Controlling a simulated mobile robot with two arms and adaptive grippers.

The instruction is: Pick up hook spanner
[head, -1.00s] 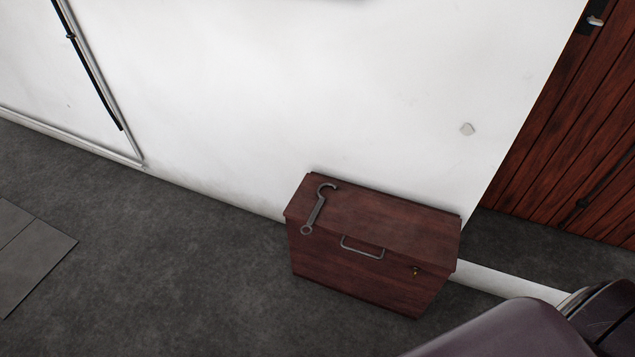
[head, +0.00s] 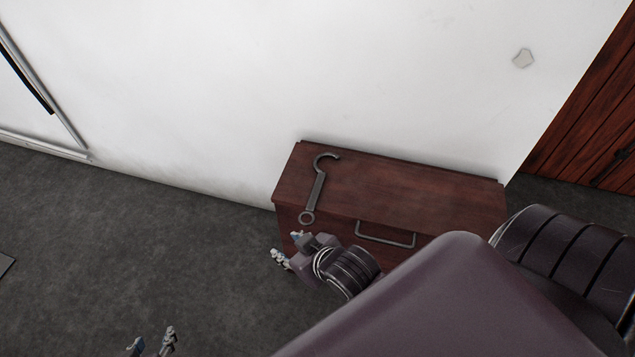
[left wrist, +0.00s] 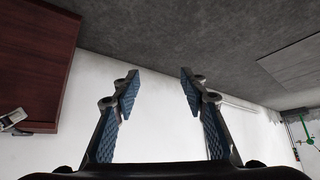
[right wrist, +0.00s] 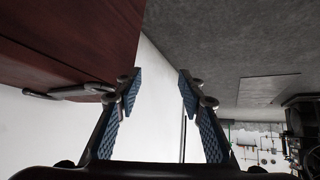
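The hook spanner (head: 317,190) is a grey metal tool lying on top of a dark red-brown wooden box (head: 420,190). Its hook end points toward the wall and its ring end is at the box's front left edge. My right gripper (head: 287,247) is open and empty, near the box's front left corner, just below the ring end in the head view and apart from it. A grey metal piece (right wrist: 70,91) shows at the box edge in the right wrist view; I cannot tell whether it is the spanner. My left gripper (head: 152,343) is open and empty, low over the floor.
The box stands against a white wall (head: 200,90) and has a metal handle (head: 386,234) on its front. My right arm covers the box's lower front. A wooden door (head: 590,120) is at the right. The grey floor (head: 130,235) left of the box is clear.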

